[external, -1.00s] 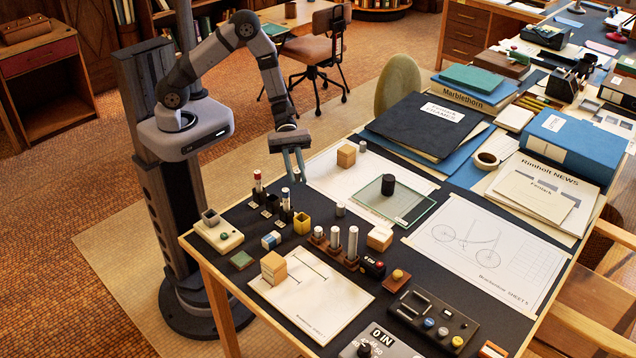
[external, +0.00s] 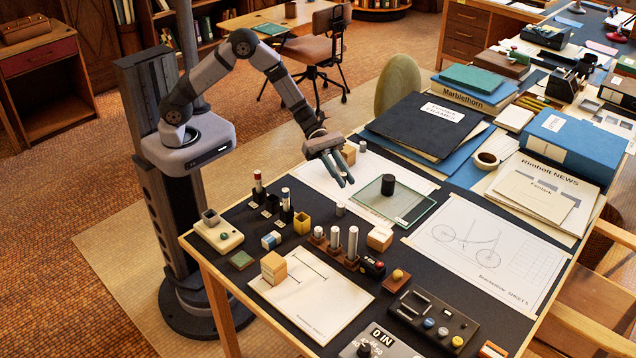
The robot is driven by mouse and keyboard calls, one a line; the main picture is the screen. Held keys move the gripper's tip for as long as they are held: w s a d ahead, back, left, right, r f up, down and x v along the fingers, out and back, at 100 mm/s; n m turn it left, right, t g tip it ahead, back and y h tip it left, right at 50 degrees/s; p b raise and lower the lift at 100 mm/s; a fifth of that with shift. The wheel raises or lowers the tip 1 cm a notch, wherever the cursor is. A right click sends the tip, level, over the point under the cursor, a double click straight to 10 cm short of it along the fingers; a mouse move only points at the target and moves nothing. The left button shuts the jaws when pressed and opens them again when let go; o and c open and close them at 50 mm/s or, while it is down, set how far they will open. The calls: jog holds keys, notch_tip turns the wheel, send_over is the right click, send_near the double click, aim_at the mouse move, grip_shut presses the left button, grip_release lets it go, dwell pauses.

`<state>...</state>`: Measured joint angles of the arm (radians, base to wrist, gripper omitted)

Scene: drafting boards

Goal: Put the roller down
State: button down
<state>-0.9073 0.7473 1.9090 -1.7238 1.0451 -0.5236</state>
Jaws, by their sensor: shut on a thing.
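A wooden cube (external: 348,153) and a small grey cylinder (external: 362,146) stand behind the gripper. A short metal cylinder (external: 340,209) stands in front. A rack of metal cylinders (external: 335,245) and a wooden block (external: 380,238) are nearer. The bicycle drawing (external: 490,250) is clear.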

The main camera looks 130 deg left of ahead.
aim_at(390, 206)
jog(key=w+a+y+b, duration=0.1)
jog(key=w, duration=0.1)
jog(key=w+a+n+y+b, duration=0.1)
jog(key=w, duration=0.1)
jog(key=w+a+n+b, duration=0.1)
jog(key=w+a, duration=0.1)
jog(key=shift+w+r+t+y, duration=0.15)
jog(key=shift+w+t+y, duration=0.15)
jog(key=shift+w+y, duration=0.1)
jog(key=w+a+r+n+y+b, duration=0.3)
jog(key=w+r+y+b, duration=0.1)
jog(key=w, duration=0.2)
jog(key=shift+w+f+b, duration=0.1)
jog(key=shift+f+b, duration=0.55)
jog(key=shift+f, duration=4.25)
jog(key=shift+f, duration=0.1)
jog(key=c, duration=2)
grip_release()
jog(key=shift+o, duration=0.3)
jog(key=v, duration=1.2)
jog(key=shift+a+r+b, duration=0.1)
jog(key=shift+r+b, duration=0.2)
jog(key=shift+b, duration=0.1)
